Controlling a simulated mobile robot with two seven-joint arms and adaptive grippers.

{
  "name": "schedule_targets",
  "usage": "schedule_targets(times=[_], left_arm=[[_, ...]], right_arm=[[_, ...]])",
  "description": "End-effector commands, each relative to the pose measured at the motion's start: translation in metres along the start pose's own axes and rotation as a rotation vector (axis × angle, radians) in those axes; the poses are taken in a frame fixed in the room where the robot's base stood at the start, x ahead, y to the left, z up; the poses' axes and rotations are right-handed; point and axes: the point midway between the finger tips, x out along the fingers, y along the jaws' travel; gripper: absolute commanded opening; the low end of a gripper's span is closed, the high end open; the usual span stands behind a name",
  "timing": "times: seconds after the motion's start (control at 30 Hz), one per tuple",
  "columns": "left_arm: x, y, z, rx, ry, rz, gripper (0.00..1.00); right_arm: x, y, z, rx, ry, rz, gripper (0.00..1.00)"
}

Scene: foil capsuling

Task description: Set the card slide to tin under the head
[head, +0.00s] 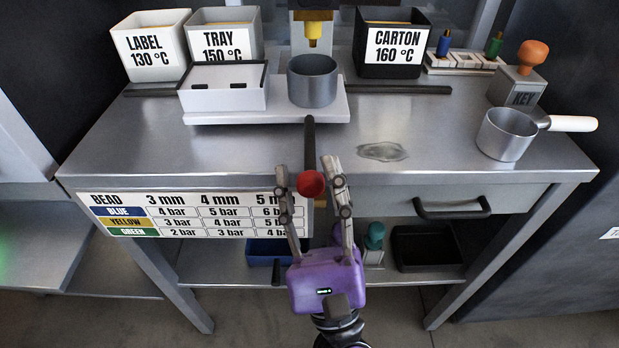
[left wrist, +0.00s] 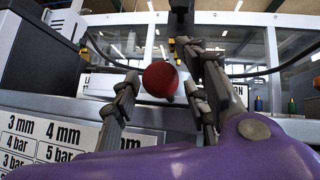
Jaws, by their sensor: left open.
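The card slide (head: 215,117) is a white plate on the steel bench, with a dark rod (head: 310,142) running forward to a red round knob (head: 311,184). A white box stands on its left part and a grey round tin (head: 312,82) on its right part. The yellow-tipped head (head: 313,33) is above and behind the tin. My purple left gripper (head: 307,166) is open with a finger on either side of the knob; contact cannot be told. The left wrist view shows the knob (left wrist: 160,79) between the left gripper's fingers (left wrist: 160,66). My right gripper is not visible.
Bins marked LABEL (head: 154,45), TRAY (head: 225,43) and CARTON (head: 391,45) stand at the back. A small pot (head: 504,135) is at the right. A bead chart (head: 195,214) and a drawer handle (head: 452,211) are on the bench front. The bench middle has free room.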

Motion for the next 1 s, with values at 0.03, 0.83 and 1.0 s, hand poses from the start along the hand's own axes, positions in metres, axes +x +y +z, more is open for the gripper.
schedule_targets(times=[0.03,0.83,1.0], left_arm=[[0.000,0.000,0.000,0.000,-0.001,0.001,0.41],[-0.117,0.000,0.000,0.001,0.000,-0.001,0.41],[-0.121,0.000,0.000,0.000,0.000,-0.001,0.41]], right_arm=[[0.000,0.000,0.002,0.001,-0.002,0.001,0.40],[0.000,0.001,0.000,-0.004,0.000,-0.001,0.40],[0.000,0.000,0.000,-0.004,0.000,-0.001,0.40]])
